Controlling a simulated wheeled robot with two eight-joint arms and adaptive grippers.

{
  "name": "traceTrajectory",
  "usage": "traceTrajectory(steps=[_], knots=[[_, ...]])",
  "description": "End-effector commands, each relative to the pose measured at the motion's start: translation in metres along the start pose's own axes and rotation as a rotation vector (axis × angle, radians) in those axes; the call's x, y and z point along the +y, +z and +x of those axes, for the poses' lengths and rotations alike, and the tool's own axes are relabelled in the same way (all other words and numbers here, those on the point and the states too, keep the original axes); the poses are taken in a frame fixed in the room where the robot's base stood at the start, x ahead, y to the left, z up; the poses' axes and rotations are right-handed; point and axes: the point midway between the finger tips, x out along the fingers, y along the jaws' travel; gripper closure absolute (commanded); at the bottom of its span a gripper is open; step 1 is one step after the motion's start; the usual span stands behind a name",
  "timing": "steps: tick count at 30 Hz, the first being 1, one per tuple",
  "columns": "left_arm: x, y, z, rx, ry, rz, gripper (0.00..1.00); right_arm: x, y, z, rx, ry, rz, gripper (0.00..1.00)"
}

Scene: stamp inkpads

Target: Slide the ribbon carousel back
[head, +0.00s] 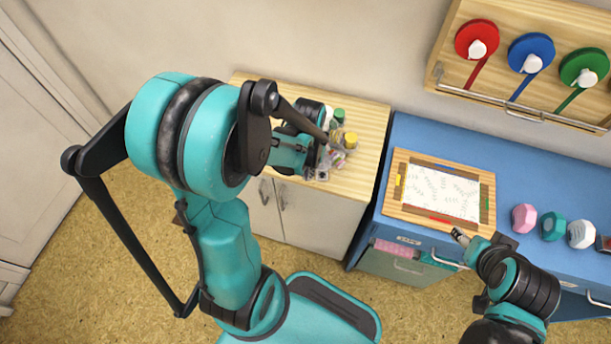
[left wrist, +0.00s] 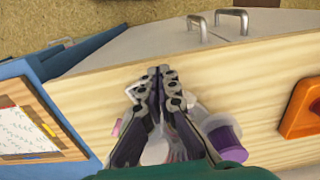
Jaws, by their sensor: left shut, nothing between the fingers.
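What looks like the ribbon carousel (head: 350,140) stands on the light wooden cabinet top, with yellow, green, white and pink spools showing. My left arm covers much of it. In the left wrist view, a purple spool (left wrist: 228,140) and pale clear parts show beside and behind the fingers. My left gripper (head: 318,172) is shut with nothing between its fingers, right at the carousel's front-left side. Its closed fingertips also show in the left wrist view (left wrist: 160,72), over the wooden top. I cannot tell whether they touch the carousel. My right gripper (head: 461,237) is by the front edge of the drawing board.
The wooden cabinet top (head: 372,113) has bare room in front of the carousel. An orange object (left wrist: 304,108) lies on it. The blue desk (head: 405,133) holds a framed paper board (head: 443,193) and several coloured blocks (head: 552,226). A ribbon shelf (head: 520,105) hangs above.

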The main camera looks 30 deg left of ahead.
Motion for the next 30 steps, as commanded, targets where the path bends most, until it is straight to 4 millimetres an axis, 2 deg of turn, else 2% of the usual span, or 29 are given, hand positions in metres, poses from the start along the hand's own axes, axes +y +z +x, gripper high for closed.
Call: traceTrajectory(steps=[6,17,20,23,30], knots=[[0.000,-0.017,-0.001,0.000,0.000,0.000,1.00,0.000,0.002,0.004,0.000,0.000,0.000,0.45],[0.000,-0.019,-0.001,0.000,0.000,0.000,1.00,0.000,0.002,0.004,0.000,0.000,0.000,0.45],[0.000,-0.027,-0.001,0.000,0.000,0.000,1.00,0.000,0.003,0.004,0.000,0.000,0.000,0.45],[0.000,-0.049,0.000,0.001,0.000,0.000,1.00,0.000,0.004,0.006,0.000,0.000,0.000,0.45],[0.000,-0.119,-0.001,0.003,0.000,0.000,1.00,0.000,0.005,0.008,0.000,0.000,0.000,0.45]])
